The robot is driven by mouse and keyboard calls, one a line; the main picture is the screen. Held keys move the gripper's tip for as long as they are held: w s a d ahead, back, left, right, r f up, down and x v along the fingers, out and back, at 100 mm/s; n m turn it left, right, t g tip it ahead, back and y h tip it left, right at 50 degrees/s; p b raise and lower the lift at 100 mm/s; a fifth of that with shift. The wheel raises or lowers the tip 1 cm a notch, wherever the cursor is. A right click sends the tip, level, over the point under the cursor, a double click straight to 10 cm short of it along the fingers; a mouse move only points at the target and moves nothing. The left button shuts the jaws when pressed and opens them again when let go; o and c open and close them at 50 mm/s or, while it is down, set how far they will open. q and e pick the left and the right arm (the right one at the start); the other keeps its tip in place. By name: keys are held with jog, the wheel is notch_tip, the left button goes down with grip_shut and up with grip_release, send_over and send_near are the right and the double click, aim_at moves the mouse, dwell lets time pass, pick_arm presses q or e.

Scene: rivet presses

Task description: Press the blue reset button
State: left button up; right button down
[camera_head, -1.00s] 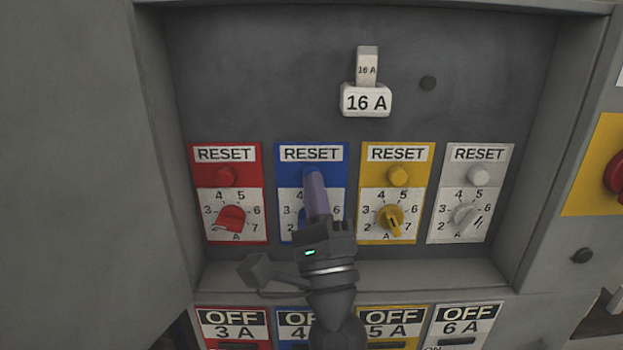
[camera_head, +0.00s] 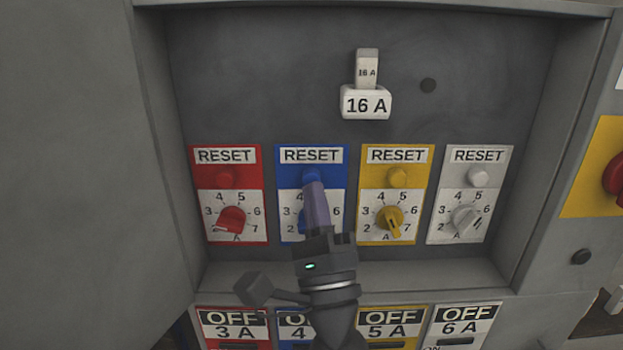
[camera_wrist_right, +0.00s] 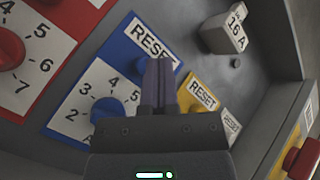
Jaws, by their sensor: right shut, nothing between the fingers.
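The blue reset button (camera_head: 311,174) sits below the RESET label on the blue panel (camera_head: 340,176), second from the left in the head view. Its lower part is covered by my right gripper (camera_head: 313,186). My right gripper is shut and empty, its fingertips just below or in front of the button; I cannot tell whether they touch it. My left gripper is not in view.
A blue dial (camera_wrist_right: 106,110) sits below the button, partly behind my gripper. Red (camera_head: 226,177), yellow (camera_head: 397,177) and white (camera_head: 479,177) reset buttons flank it. A 16 A switch (camera_head: 366,103) is above. The cabinet recess has side walls and a lower ledge (camera_head: 430,272).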

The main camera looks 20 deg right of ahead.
jog(key=shift+s+a+p, duration=0.15)
jog(key=shift+s+a, duration=0.1)
jog(key=shift+s, duration=0.55)
jog(key=shift+s+a+p, duration=0.1)
jog(key=shift+s+a, duration=0.1)
jog(key=shift+s, duration=0.6)
jog(key=shift+s+a+p, duration=0.15)
jog(key=shift+s+a, duration=0.1)
jog(key=shift+s, duration=0.55)
